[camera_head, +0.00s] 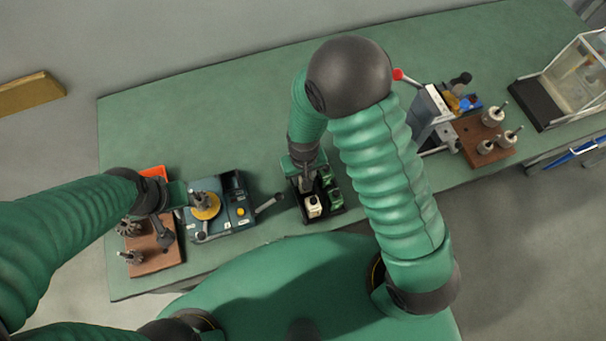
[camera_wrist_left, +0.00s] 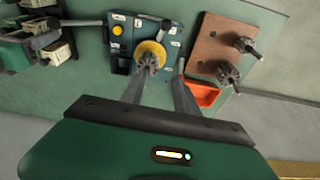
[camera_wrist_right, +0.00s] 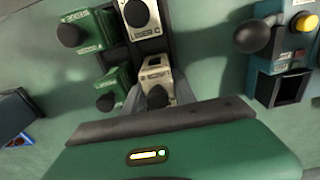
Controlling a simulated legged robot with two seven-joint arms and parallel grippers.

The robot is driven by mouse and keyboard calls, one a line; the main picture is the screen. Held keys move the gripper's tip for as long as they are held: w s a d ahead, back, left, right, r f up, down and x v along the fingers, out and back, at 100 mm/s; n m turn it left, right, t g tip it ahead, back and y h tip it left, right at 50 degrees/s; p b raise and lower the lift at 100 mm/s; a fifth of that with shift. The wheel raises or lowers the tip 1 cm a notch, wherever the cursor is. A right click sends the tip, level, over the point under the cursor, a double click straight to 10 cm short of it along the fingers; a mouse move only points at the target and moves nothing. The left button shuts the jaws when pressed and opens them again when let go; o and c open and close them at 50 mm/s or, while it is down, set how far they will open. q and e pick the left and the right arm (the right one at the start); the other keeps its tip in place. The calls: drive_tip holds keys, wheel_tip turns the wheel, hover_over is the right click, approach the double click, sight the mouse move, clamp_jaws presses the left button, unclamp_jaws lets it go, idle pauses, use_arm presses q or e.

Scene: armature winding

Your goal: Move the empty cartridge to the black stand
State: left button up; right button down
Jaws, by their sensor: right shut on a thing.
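The black stand (camera_head: 325,213) is a dark tray near the table's front edge. It holds green cartridges (camera_head: 333,197) and a pale cartridge (camera_head: 312,206). My right gripper (camera_wrist_right: 152,98) is shut on another pale cartridge (camera_wrist_right: 155,76) with a dark round knob. In the right wrist view this cartridge is over or in the stand, in line with the other pale one (camera_wrist_right: 141,22); I cannot tell if it rests on the stand. My left gripper (camera_wrist_left: 163,76) is open, near the armature on the yellow disc (camera_wrist_left: 150,54).
A blue-grey winding machine (camera_head: 237,211) with a lever stands left of the stand. A brown board (camera_head: 158,255) with armatures and an orange tray (camera_head: 153,172) are further left. Another machine (camera_head: 428,112), a brown board (camera_head: 470,128) and a clear case (camera_head: 575,75) are right. The table's back is clear.

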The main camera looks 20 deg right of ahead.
drive_tip(key=shift+f+b, duration=0.5)
drive_tip(key=shift+f, duration=0.3)
drive_tip(key=c, duration=0.9)
unclamp_jaws()
drive_tip(key=shift+r, duration=0.1)
drive_tip(key=shift+r+p, duration=2.1)
drive_tip(key=shift+r, duration=0.05)
